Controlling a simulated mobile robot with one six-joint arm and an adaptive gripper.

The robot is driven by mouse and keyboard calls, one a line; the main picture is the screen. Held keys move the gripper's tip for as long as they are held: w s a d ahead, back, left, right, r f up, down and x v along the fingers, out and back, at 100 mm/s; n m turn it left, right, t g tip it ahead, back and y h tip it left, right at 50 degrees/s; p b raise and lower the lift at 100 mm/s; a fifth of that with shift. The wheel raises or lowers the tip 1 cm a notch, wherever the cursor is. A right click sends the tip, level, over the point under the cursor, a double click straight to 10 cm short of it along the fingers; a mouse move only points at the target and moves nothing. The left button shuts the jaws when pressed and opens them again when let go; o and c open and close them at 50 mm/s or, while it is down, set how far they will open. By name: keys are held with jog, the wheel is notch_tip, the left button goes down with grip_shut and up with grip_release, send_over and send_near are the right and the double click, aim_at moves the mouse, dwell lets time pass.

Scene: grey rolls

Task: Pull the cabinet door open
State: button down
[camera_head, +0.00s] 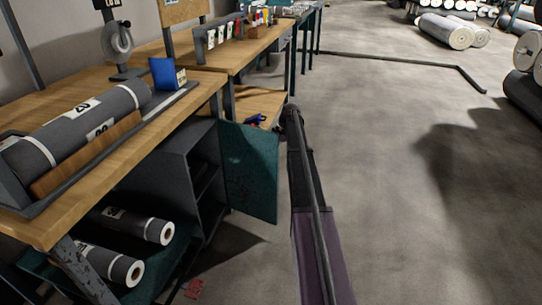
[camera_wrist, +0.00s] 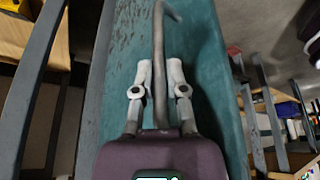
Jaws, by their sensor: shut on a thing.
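The grey cabinet (camera_head: 176,165) stands under the workbench, with its shelved inside showing. Its teal door (camera_head: 250,172) is swung well out from the cabinet toward my arm and also fills the middle of the wrist view (camera_wrist: 205,60). In the wrist view my gripper (camera_wrist: 160,72) has its two pale fingers on either side of the thin grey door handle (camera_wrist: 158,35), shut on it. The handle bends at its top end. In the head view my arm hides the gripper and the handle.
The wooden workbench (camera_head: 190,85) holds a large grey roll (camera_head: 75,125) in a tray and a blue binder (camera_head: 163,74). Smaller rolls (camera_head: 130,224) lie on a low shelf at left. The floor right of my arm (camera_head: 420,200) is clear; more rolls (camera_head: 447,31) lie far off.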

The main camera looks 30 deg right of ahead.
jog(key=shift+w+d, duration=0.55)
jog(key=shift+w, duration=0.2)
jog(key=c, duration=0.7)
grip_release()
jog(key=shift+s, duration=0.1)
